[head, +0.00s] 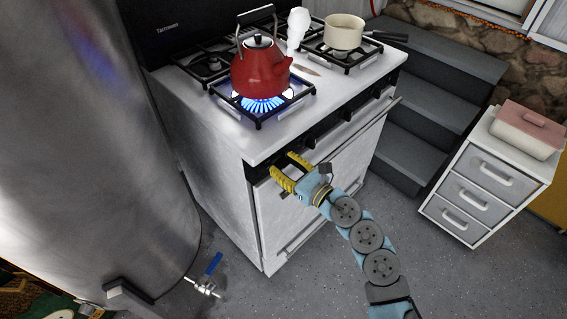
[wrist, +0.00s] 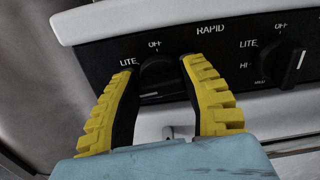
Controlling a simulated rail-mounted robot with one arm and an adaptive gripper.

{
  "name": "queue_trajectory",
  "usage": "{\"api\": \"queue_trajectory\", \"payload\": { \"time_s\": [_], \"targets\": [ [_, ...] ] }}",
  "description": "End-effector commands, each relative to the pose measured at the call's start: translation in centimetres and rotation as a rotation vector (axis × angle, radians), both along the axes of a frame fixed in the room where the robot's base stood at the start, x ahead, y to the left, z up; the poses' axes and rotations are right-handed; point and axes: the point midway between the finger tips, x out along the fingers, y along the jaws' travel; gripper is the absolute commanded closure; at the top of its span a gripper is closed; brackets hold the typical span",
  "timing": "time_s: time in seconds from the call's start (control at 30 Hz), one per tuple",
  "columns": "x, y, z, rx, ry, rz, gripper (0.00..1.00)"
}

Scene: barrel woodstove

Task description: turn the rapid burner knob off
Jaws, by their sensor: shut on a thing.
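The rapid burner knob (wrist: 160,72) is a black dial on the stove's dark front panel, near the label RAPID in the wrist view. OFF is printed above it and LITE to its left. My gripper (wrist: 157,66) has its yellow-ridged fingers on either side of the knob, shut on it. The fingers partly cover the knob, and I cannot clearly read its pointer. In the head view my gripper (head: 282,168) is at the left end of the stove's front panel. A blue flame (head: 262,104) burns under a steaming red kettle (head: 260,68) on the front left burner.
Another knob (wrist: 283,64) is right of the held one. The oven handle (head: 385,112) runs below the panel. A cream pot (head: 344,32) stands on a back burner. A metal tank (head: 75,130) stands left; a drawer unit (head: 490,180) and grey steps (head: 405,150) are right.

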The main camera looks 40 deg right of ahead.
Motion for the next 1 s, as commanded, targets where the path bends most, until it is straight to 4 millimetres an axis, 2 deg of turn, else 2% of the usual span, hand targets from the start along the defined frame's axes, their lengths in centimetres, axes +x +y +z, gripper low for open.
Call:
{"api": "queue_trajectory", "payload": {
  "time_s": [1.0],
  "targets": [
    [-0.04, -0.44, 0.07, 0.921, 0.019, -0.002, 0.91]
  ]
}}
